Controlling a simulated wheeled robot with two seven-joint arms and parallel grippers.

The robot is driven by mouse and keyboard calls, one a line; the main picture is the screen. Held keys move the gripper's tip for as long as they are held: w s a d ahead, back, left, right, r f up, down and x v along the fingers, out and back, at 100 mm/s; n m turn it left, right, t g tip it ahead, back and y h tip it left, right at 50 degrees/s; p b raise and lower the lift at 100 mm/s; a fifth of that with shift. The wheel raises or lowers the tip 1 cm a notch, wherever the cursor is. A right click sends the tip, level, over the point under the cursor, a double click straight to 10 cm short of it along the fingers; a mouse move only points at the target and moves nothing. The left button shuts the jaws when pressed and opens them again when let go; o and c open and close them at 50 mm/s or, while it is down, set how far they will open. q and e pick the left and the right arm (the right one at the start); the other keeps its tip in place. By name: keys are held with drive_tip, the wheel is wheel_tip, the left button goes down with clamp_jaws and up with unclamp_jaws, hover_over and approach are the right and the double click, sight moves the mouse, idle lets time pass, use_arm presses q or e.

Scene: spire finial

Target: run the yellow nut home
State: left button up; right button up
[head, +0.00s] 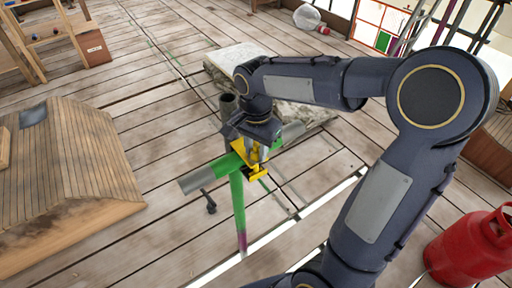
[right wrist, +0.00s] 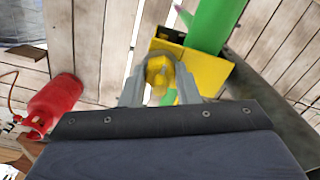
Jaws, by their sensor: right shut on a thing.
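My right gripper (right wrist: 158,92) is shut on the yellow nut (right wrist: 160,70), which shows between its two grey fingers in the right wrist view. Behind the nut is a yellow plate (right wrist: 212,78), close to a green bar (right wrist: 212,22). In the head view my right gripper (head: 257,150) reaches down over the yellow parts at the top of a green post (head: 238,205). My left gripper is not in view.
A shingled wooden roof piece (head: 75,160) lies on the plank floor at the left. A pale stone slab (head: 235,60) lies behind the post. A red gas cylinder (head: 470,250) stands at the lower right, beside my right arm. Bare planks lie between the post and the roof piece.

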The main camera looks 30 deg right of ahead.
idle(0.3)
drive_tip(key=o, duration=1)
drive_tip(key=shift+c, duration=0.2)
drive_tip(key=shift+r, duration=0.1)
wheel_tip(320, 180, up, 8)
drive_tip(key=shift+f, duration=0.15)
